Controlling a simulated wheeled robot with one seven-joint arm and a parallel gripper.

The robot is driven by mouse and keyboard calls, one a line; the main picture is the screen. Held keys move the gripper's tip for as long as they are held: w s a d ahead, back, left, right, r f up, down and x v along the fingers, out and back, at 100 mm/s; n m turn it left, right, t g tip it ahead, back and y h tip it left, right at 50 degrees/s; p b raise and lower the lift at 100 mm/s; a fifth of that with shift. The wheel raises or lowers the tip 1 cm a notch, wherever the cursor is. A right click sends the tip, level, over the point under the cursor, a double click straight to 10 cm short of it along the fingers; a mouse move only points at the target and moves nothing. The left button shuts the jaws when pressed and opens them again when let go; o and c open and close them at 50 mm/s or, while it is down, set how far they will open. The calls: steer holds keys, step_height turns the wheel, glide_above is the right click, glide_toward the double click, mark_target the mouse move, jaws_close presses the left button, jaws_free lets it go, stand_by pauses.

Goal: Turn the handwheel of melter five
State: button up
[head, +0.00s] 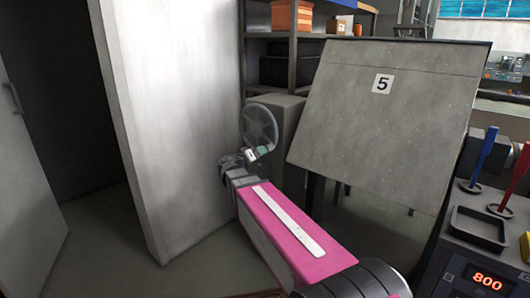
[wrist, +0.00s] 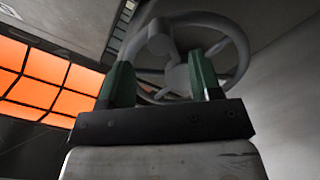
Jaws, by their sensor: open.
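The grey handwheel (head: 260,124) stands upright on the side of a grey box, left of the grey panel marked 5 (head: 383,84) in the head view. In the wrist view the wheel (wrist: 238,58) fills the upper middle, with its hub and spokes seen between and beyond my fingers. My gripper (head: 258,153) is at the lower part of the wheel in the head view. In the wrist view its two green fingers (wrist: 160,85) are apart, with the wheel behind them. Whether they touch the rim I cannot tell.
A pale upright panel (head: 180,120) stands close on the left of my gripper. Shelves with orange bins (head: 292,15) are behind. A console with a display reading 800 (head: 488,281), a black tray (head: 480,228) and coloured levers is at right. Glowing orange squares (wrist: 45,75) show left in the wrist view.

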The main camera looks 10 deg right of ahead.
steer(key=shift+v, duration=1.85)
steer(key=s+d+f+g+y, duration=0.3)
steer(key=s+f, duration=0.1)
steer(key=f, duration=0.3)
steer(key=s+d+f+g+y, duration=0.2)
steer(key=s+d+f+g, duration=0.15)
steer(key=f, duration=0.45)
steer(key=s+a+f+n+g+y, duration=0.1)
steer(key=s+a+f+g+y, duration=0.3)
steer(key=s+f+y, duration=0.5)
step_height(320, 180, down, 3)
steer(key=shift+s+r+n+y, duration=0.15)
steer(key=shift+s+n+y, duration=0.2)
steer(key=shift+s, duration=0.8)
steer(key=shift+w, duration=0.1)
stand_by(1.5)
